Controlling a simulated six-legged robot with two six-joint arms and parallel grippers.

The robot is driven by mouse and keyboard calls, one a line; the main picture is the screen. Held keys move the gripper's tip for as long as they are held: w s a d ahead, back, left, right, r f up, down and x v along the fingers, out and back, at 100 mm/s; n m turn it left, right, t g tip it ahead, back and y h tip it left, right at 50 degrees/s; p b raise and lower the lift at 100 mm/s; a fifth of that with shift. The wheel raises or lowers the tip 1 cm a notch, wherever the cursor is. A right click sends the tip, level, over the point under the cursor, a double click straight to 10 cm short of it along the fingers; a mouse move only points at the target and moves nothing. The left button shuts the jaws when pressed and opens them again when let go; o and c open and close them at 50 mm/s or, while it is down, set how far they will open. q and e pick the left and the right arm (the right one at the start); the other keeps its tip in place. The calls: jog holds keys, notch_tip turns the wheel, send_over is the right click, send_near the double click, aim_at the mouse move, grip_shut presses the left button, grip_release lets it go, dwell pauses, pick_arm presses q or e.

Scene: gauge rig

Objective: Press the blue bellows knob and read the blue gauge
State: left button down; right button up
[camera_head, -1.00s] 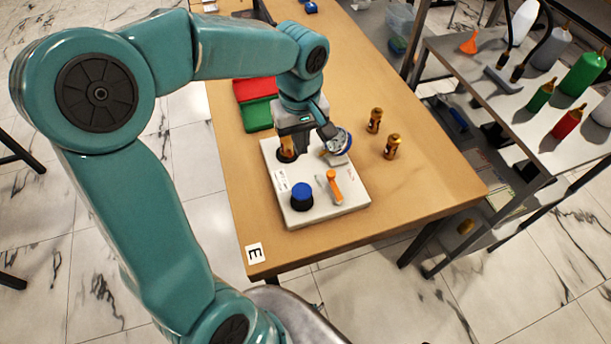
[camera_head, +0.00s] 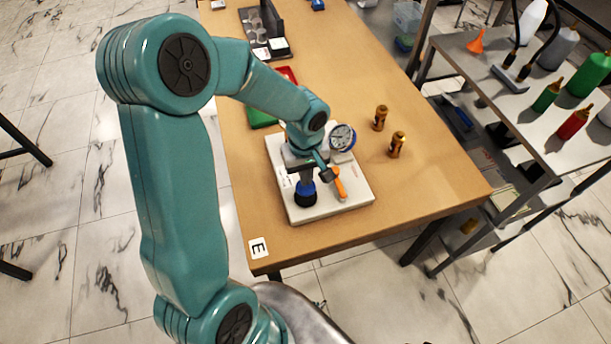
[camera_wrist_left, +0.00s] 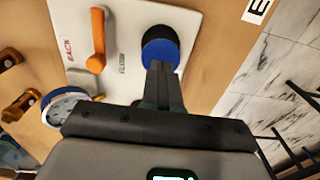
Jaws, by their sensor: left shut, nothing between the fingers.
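The blue bellows knob (camera_head: 305,188) stands on the near left part of the white rig board (camera_head: 330,212). It also shows in the left wrist view (camera_wrist_left: 160,50), blue on a black base. My left gripper (camera_head: 304,176) is shut and empty, its fingertips right over the knob's blue top; I cannot tell whether they touch it. In the wrist view the closed fingers (camera_wrist_left: 161,70) overlap the knob's edge. The blue-rimmed gauge (camera_head: 342,138) has a white dial facing up and shows at the board's far side; its needle is too small to read. My right gripper is not in view.
An orange lever (camera_head: 340,184) stands on the board just right of my left gripper. The table's near right is clear.

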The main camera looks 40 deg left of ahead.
pick_arm(q)
jog(key=shift+s+f, duration=0.1)
jog(key=shift+f, duration=0.55)
